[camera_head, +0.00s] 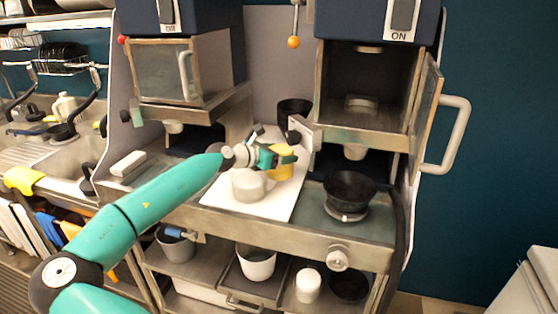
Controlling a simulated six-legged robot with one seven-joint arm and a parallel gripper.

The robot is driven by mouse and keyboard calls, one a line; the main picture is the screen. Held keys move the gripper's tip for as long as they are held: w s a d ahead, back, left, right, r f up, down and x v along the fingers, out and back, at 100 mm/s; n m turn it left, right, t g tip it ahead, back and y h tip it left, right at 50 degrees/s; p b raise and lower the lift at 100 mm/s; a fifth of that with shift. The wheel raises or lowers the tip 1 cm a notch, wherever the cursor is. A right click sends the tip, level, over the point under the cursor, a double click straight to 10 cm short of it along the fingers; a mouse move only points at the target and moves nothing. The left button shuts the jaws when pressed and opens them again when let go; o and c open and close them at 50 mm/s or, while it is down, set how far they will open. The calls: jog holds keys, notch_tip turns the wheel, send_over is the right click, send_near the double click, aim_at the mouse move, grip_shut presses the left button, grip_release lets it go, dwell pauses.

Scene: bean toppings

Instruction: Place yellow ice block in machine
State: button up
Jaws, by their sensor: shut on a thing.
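The yellow ice block (285,172) is at the end of my arm, above the white board between the two machines. My gripper (278,157) is shut on it; the fingers are small in this view and partly cover it. The right machine (368,95) has its upper chamber open, with its door (428,105) swung out to the right. The left machine (165,72) has its chamber door shut. I cannot tell whether the block touches the board.
A pale cup (249,186) stands on the white board (247,207) beside the block. A black bowl (349,187) stands below the right machine, and another dark bowl (293,110) is behind the board. A sink (62,158) is at the left. Lower shelves hold several containers.

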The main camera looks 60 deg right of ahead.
jog(key=shift+w+f, duration=0.1)
jog(key=shift+f, duration=0.75)
jog(key=shift+d+f, duration=0.25)
jog(key=shift+f, duration=0.2)
jog(key=shift+f, duration=0.2)
jog(key=o, duration=1.3)
